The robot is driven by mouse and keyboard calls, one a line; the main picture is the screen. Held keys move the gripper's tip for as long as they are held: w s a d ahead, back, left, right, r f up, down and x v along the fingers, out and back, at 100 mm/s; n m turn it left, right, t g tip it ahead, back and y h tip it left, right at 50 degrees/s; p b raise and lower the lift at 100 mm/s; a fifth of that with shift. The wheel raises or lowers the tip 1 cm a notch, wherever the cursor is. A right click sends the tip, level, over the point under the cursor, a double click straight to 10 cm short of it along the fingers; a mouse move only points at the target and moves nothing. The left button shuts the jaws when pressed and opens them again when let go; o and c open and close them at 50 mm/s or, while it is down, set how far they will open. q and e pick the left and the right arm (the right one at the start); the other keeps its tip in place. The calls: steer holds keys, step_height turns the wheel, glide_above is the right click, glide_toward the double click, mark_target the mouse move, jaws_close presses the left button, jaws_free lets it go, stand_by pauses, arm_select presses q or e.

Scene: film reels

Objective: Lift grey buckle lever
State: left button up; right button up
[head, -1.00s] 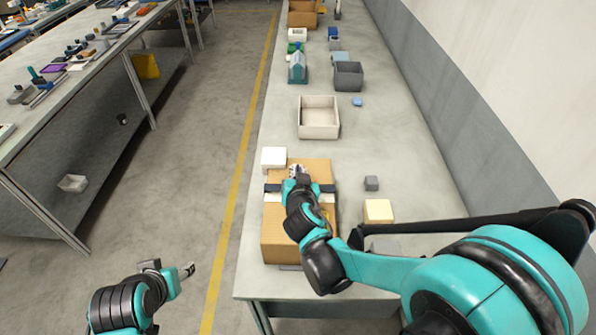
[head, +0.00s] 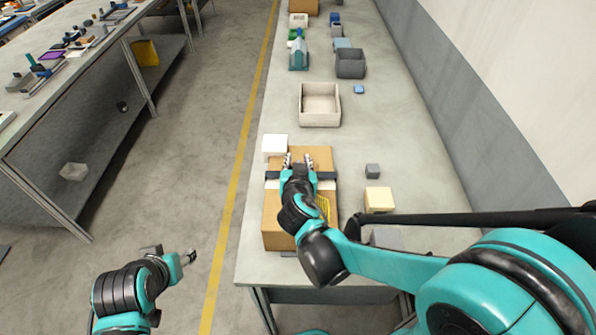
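A brown cardboard case (head: 278,224) lies on the long grey table in the head view, with a dark strap (head: 328,176) across it. My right gripper (head: 297,158) is over the far part of the case, just beyond the strap. Its two fingers are spread apart, and nothing shows between them. The grey buckle lever cannot be made out; my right gripper and wrist cover the middle of the strap. My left gripper (head: 188,257) hangs over the floor left of the table, away from the case. Its fingers are too small to read.
A white box (head: 275,146) stands at the case's far left corner. A grey cube (head: 372,171) and a cream block (head: 379,199) lie to its right. An open beige bin (head: 320,118) stands farther back, with free tabletop between.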

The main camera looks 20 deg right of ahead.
steer(key=v, duration=1)
steer(key=shift+s, duration=0.2)
